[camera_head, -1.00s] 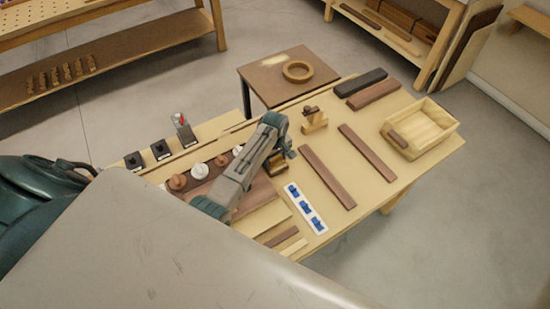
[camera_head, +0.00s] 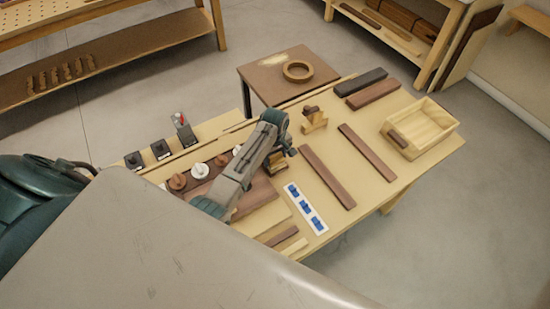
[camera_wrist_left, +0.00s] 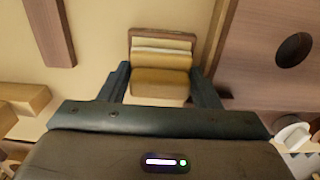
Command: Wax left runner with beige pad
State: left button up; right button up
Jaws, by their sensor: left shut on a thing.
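My left gripper (camera_head: 276,156) is over the bench, partly hidden by its own arm in the head view. In the left wrist view its fingers (camera_wrist_left: 160,72) are shut on a small wooden block with pale and tan layers (camera_wrist_left: 161,48), which looks like the beige pad. The left runner (camera_head: 327,177) is a dark brown strip lying flat, right of the gripper and apart from it. The right runner (camera_head: 361,152) is a similar strip lying beyond it. A dark strip (camera_wrist_left: 50,30) shows at the wrist view's upper left. My right gripper is not in view.
A pale drawer box (camera_head: 428,125) stands at the bench's right end. A small wooden block with a handle (camera_head: 313,119) stands behind the left runner. A white card with blue pieces (camera_head: 306,209) lies in front. Round knobs (camera_head: 199,170) and boards lie to the left.

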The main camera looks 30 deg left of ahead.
pick_arm(q)
jog(key=shift+r, duration=2.85)
